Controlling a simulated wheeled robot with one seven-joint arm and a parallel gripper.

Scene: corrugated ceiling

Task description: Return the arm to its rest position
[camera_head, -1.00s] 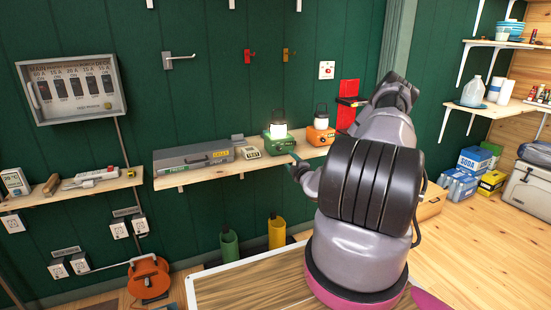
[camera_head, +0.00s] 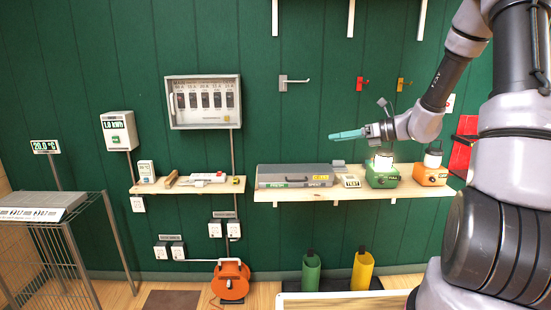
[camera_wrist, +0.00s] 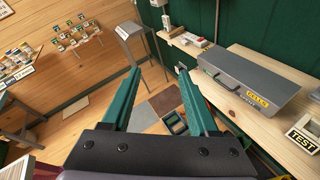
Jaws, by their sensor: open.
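My gripper (camera_head: 347,134) is raised in front of the green wall, above the right wall shelf, with its teal fingers pointing left in the head view. In the wrist view my gripper (camera_wrist: 162,88) shows two teal fingers spread apart with nothing between them. My arm folds from the right side of the head view, elbow high. The grey case (camera_head: 296,176) lies on the shelf below the gripper, apart from it.
The right shelf (camera_head: 380,193) also bears a TEST box (camera_head: 346,181), a green lantern (camera_head: 382,172) and an orange lantern (camera_head: 430,168). A breaker panel (camera_head: 203,102) and metal hooks (camera_head: 296,82) are on the wall. A wire rack (camera_head: 60,245) stands at left.

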